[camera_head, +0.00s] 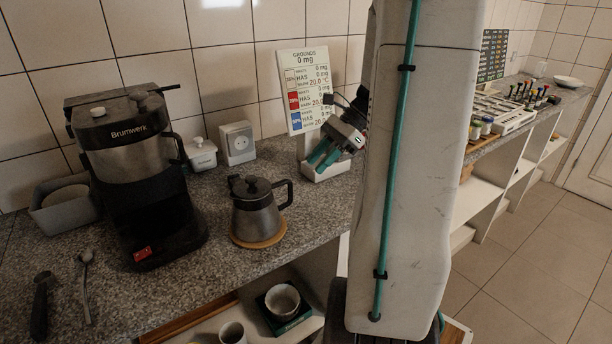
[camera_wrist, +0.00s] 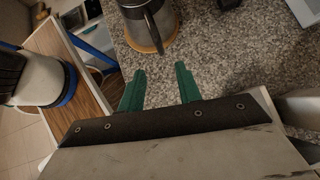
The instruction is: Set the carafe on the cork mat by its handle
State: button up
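The carafe (camera_head: 258,218), grey metal with a black lid, stands upright on the round cork mat (camera_head: 256,243) on the counter. Its black handle (camera_head: 288,190) points right, toward my gripper. My gripper (camera_head: 322,156) is above the counter to the right of the carafe, open and empty, apart from the handle. In the wrist view the green fingertips (camera_wrist: 160,72) are spread. The lower part of the carafe (camera_wrist: 136,18) and the mat (camera_wrist: 143,46) lie ahead of them, cut off by the top edge.
A black Brumwerk coffee machine (camera_head: 127,150) stands left of the carafe. A white lidded pot (camera_head: 201,155) and a socket box (camera_head: 237,145) are behind it. A sign (camera_head: 305,85) stands near the wall behind my gripper. Bare counter lies between gripper and carafe. The shelf below holds bowls.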

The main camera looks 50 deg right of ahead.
jog(key=a+r+n+g+h, duration=0.1)
jog(key=a+r+n+g, duration=0.15)
jog(key=a+n, duration=0.4)
jog(key=a+r+n+g+h, duration=0.1)
jog(key=a+r+n+h, duration=0.15)
jog(key=a, duration=0.65)
jog(key=s+a+n+h, duration=0.4)
jog(key=s+a+n, duration=0.7)
jog(key=n, duration=0.3)
jog(key=shift+s+a+r+n+t, duration=0.2)
jog(key=shift+a+n+t, duration=0.15)
jog(key=shift+a, duration=0.45)
jog(key=shift+h, duration=0.25)
jog(key=shift+c, duration=0.2)
